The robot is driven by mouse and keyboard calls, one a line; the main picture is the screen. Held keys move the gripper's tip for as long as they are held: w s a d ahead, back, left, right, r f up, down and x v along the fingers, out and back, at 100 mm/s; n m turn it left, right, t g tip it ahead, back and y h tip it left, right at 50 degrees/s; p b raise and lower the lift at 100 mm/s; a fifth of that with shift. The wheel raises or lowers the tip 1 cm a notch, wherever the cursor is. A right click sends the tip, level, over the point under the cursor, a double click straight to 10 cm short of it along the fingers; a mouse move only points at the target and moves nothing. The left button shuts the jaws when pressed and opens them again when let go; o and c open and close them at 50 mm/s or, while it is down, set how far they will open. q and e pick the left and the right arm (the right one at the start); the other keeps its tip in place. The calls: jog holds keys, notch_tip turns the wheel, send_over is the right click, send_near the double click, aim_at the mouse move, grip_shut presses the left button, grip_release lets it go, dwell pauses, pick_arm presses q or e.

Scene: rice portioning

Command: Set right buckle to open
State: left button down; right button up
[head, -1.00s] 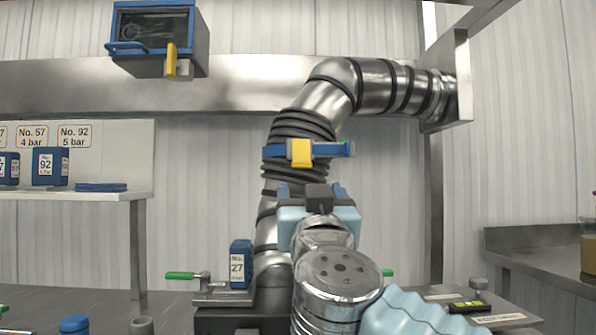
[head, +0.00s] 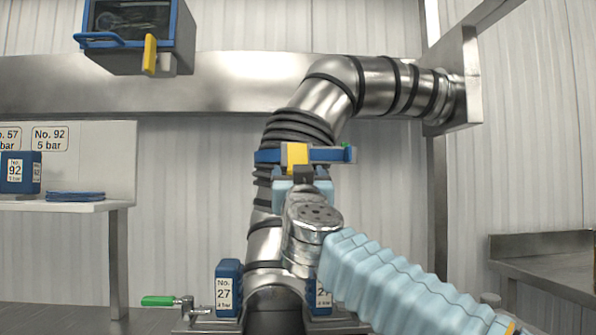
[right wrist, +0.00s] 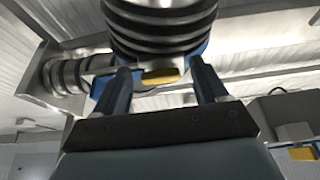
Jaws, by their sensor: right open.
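A blue collar (head: 330,155) with a yellow latch piece (head: 297,156) on its front sits around the black bellows of the steel pipe. My right gripper (head: 299,172) is right in front of and just below the yellow piece. In the right wrist view, its fingers (right wrist: 162,88) are open, with the yellow piece (right wrist: 161,76) between and beyond their tips; I cannot tell if they touch. A toggle clamp with a green handle (head: 158,300) stands left of the pipe's foot. My right arm hides much of the right side there. My left gripper is out of view.
Blue No. 27 blocks (head: 228,288) stand beside the pipe's foot. A blue-framed box (head: 140,35) with a yellow handle (head: 150,54) hangs upper left. A shelf (head: 65,205) is at left, a steel counter (head: 545,270) at right.

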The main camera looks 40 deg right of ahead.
jog(key=shift+w+d+r, duration=0.25)
jog(key=shift+w+d, duration=0.1)
jog(key=shift+w, duration=0.25)
